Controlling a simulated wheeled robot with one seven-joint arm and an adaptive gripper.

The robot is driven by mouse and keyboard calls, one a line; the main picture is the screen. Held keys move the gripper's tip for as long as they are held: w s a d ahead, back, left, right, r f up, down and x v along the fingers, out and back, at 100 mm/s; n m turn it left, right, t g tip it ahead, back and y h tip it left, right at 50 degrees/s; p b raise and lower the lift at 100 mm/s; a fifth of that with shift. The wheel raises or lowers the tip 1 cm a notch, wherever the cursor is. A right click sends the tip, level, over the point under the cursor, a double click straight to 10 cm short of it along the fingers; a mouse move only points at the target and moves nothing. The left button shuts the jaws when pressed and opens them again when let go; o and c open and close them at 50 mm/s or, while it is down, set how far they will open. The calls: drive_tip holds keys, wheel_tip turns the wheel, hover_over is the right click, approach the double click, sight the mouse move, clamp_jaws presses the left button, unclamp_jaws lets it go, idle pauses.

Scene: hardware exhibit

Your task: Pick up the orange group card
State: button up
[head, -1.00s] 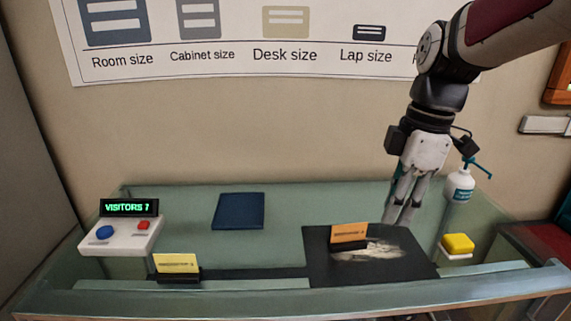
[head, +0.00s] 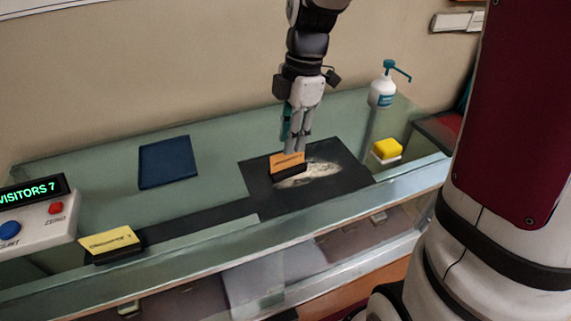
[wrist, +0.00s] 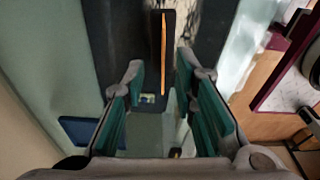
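The orange group card (head: 287,161) stands in a small black holder on a dark mat (head: 345,182) on the glass counter. In the wrist view the orange card (wrist: 163,55) is seen edge-on from above as a thin strip, in its black holder. My gripper (head: 297,145) is just behind the card in the head view, pointing down. In the wrist view my gripper (wrist: 160,70) is open, with its teal-padded fingers spread to either side of the card's line. Nothing is held between the fingers. Whether the fingertips are level with the card I cannot tell.
A yellow card (head: 109,240) stands in a black holder at the left. A visitor counter (head: 35,222) with blue and red buttons is at far left.

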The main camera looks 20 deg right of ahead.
sight(288, 168)
drive_tip(key=shift+s+a+f+p, duration=0.1)
drive_tip(key=shift+a+f+p, duration=0.1)
drive_tip(key=shift+f, duration=1.15)
drive_tip(key=shift+s+a+f+p, duration=0.1)
drive_tip(key=shift+a+f+p, duration=0.1)
drive_tip(key=shift+f, duration=1.15)
drive_tip(key=shift+c, duration=0.2)
clamp_jaws()
